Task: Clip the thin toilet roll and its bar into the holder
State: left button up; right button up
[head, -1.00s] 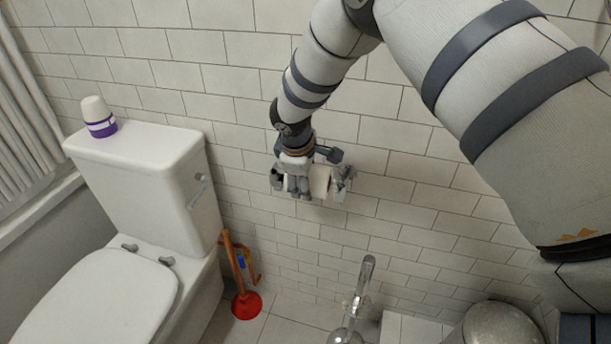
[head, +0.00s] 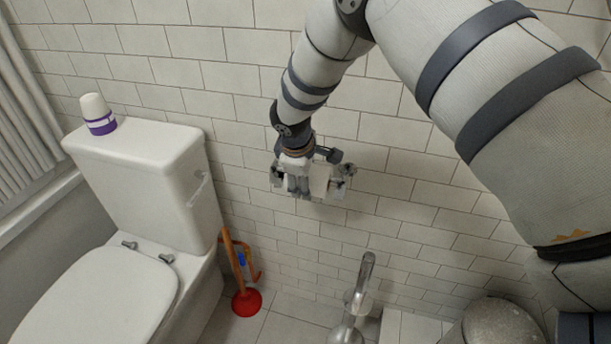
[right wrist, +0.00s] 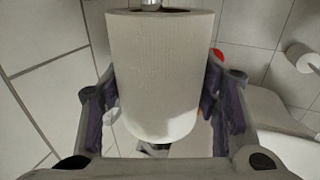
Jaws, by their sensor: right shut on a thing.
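The thin toilet roll (right wrist: 155,75) is white and lies between the fingers of my right gripper (right wrist: 160,105) in the right wrist view. My right gripper, also in the head view (head: 303,190), is shut on it close to the tiled wall. A bit of the metal bar (right wrist: 151,5) shows at one end of the roll. In the head view the roll (head: 320,181) is partly behind the fingers. The holder's grey arms (head: 346,172) show on the wall on either side of the gripper. I cannot tell whether the bar sits in them. My left gripper is not in view.
A toilet (head: 142,200) with a purple and white bottle (head: 98,114) on its tank stands at left. A red plunger (head: 245,300) leans by the wall. A metal brush (head: 361,290) and a rounded bin (head: 495,325) stand below right. Another roll (right wrist: 303,57) shows at right in the wrist view.

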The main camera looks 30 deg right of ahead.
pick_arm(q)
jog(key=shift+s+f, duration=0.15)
pick_arm(e)
jog(key=shift+f, duration=1.2)
dwell(1.1)
jog(key=o, duration=1.3)
jog(key=v, duration=1.2)
jog(key=s+a+f+m+g+y, duration=0.2)
jog(key=s+a+f, duration=0.1)
jog(key=s+f, duration=0.6)
jog(key=s+a+f+m+g+y, duration=0.1)
jog(key=s+a+f, duration=0.2)
jog(key=s+f, duration=0.55)
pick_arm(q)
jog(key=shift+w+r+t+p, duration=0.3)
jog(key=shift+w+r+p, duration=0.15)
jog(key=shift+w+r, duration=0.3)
pick_arm(e)
jog(key=s+f+m+g, duration=0.1)
jog(key=s+f+m, duration=0.1)
jog(key=s, duration=1.1)
jog(key=s+f+m+g, duration=0.1)
jog(key=s+f+m, duration=0.2)
jog(key=s, duration=0.9)
jog(key=shift+s+d+m, duration=0.25)
jog(key=shift+s+m, duration=0.05)
jog(key=shift+s, duration=0.05)
